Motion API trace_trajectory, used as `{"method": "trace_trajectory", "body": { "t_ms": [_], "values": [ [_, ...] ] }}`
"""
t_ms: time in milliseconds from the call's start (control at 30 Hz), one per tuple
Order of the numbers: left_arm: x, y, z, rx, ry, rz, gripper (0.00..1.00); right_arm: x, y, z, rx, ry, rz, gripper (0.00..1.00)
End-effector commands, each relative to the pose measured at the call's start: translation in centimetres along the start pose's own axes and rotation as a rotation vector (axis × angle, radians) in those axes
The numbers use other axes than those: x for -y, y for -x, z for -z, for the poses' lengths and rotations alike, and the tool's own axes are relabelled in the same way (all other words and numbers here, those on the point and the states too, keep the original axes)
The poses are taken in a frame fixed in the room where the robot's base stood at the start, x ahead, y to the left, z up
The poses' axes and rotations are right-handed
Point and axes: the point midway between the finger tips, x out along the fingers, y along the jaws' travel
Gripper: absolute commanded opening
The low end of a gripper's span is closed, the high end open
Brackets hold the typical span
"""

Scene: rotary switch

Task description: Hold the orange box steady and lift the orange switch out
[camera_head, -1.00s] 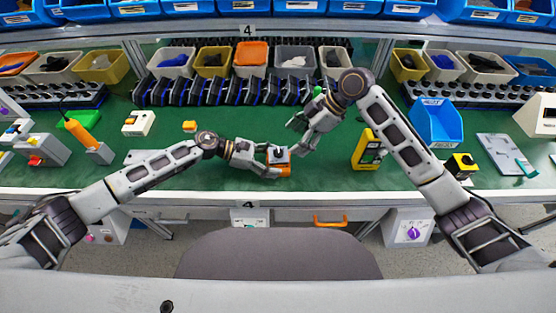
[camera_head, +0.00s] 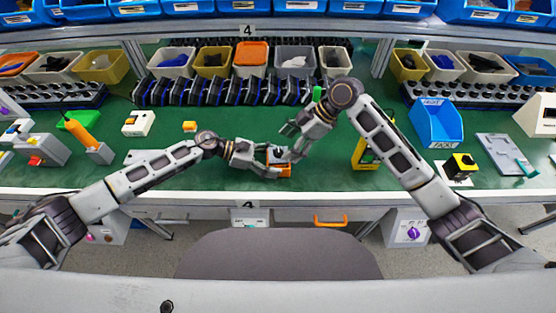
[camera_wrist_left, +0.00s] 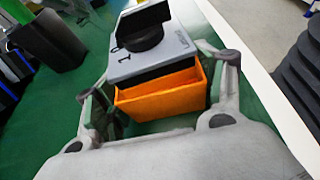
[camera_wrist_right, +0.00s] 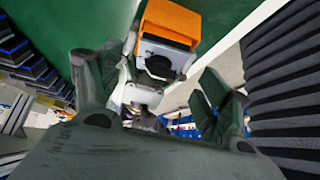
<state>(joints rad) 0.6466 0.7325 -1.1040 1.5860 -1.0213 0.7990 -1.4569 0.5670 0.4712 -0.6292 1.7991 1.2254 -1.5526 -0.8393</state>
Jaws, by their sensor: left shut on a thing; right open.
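The small orange box (camera_head: 284,171) is near the front of the green table, with the grey-topped switch (camera_head: 279,154) in it. In the left wrist view the orange box (camera_wrist_left: 160,101) shows its open rim, a dark gap and the grey switch top (camera_wrist_left: 172,52) with a black knob (camera_wrist_left: 146,36). My left gripper (camera_head: 270,163) is shut on the box, one finger at each side. My right gripper (camera_head: 292,146) is open, just above and beside the switch. In the right wrist view the black knob (camera_wrist_right: 159,66) lies between its spread fingers; contact is unclear.
A blue bin (camera_head: 437,122) and a yellow-black switch (camera_head: 460,165) are further right. An orange handheld device (camera_head: 86,128) stands on the left. A row of bins lines the back. Green table around the box is free.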

Motion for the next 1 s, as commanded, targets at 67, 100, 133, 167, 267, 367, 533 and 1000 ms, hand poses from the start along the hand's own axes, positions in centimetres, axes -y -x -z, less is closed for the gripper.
{"method": "trace_trajectory", "body": {
  "t_ms": [67, 100, 133, 167, 267, 367, 533, 1000],
  "values": [
    [0.0, 0.0, 0.1, -0.001, 0.001, 0.001, 0.44, 0.1, -0.8, 0.0, -0.001, -0.001, 0.003, 0.77],
    [0.0, 0.0, 0.1, -0.001, 0.001, 0.001, 0.44, 0.1, -1.2, 0.0, -0.001, 0.000, 0.003, 0.77],
    [0.0, 0.0, 0.1, -0.001, 0.001, 0.001, 0.44, 0.1, -1.5, 0.0, -0.001, 0.000, 0.003, 0.77],
    [0.0, 0.0, 0.1, -0.001, 0.001, 0.001, 0.44, 0.1, -1.7, 0.1, -0.001, 0.000, 0.003, 0.77],
    [0.0, 0.0, 0.1, -0.001, 0.001, 0.001, 0.44, 0.1, -2.6, 0.0, 0.000, 0.000, 0.002, 0.77],
    [0.0, 0.0, 0.1, -0.001, 0.001, 0.001, 0.44, 0.1, -3.4, 0.0, 0.000, 0.000, 0.002, 0.77],
    [0.0, 0.0, 0.1, -0.001, 0.001, 0.001, 0.44, 0.1, -4.3, 0.0, -0.001, 0.001, 0.002, 0.77],
    [0.0, 0.0, 0.1, -0.001, 0.001, 0.001, 0.44, 0.0, -4.7, 0.0, 0.000, 0.001, 0.001, 0.72]
  ]
}}
